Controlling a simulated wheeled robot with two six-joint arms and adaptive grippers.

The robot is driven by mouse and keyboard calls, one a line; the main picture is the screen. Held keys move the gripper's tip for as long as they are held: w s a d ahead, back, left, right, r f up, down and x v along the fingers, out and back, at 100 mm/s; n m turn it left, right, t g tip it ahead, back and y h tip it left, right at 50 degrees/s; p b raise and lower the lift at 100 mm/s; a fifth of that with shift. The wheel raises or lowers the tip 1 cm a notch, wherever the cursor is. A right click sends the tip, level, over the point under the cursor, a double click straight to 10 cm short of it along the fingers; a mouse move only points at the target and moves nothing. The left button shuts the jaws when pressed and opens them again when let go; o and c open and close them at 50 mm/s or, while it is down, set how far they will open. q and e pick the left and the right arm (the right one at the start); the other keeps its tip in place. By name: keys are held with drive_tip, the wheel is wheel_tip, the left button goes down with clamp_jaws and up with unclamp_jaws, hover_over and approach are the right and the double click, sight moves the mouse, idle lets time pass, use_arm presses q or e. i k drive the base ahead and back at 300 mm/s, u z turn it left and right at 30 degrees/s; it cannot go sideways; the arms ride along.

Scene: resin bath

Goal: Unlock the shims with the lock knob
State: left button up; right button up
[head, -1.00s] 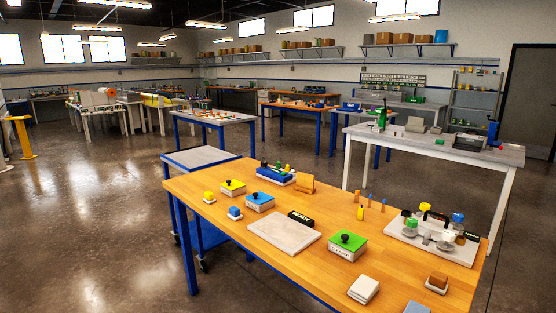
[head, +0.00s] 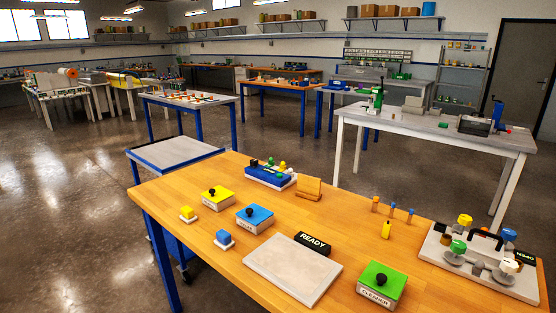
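Neither of my grippers is in the head view. I cannot tell for sure which part is the lock knob or the shims. A pale tray (head: 470,282) at the right end of the wooden table (head: 330,204) carries green (head: 458,247), blue (head: 509,235), yellow (head: 465,221) and white (head: 509,266) capped pieces and a black handle. Yellow (head: 221,202), blue (head: 261,222) and green (head: 389,285) boxes with black knobs stand on the same table. A blue block with small coloured pieces (head: 270,177) lies near the back edge.
A grey plate (head: 290,270) lies beside a black READY sign (head: 313,242). A wooden stand (head: 309,188) and small upright pegs (head: 392,209) stand farther back. A grey bench (head: 434,128) with equipment is behind. The floor at left (head: 70,220) is clear.

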sight(254, 162)
drive_tip(key=k, duration=1)
drive_tip(key=u, duration=1.1)
drive_tip(key=i, duration=6.3)
drive_tip(key=z, duration=2.55)
drive_tip(key=i, duration=0.5)
drive_tip(key=z, duration=0.15)
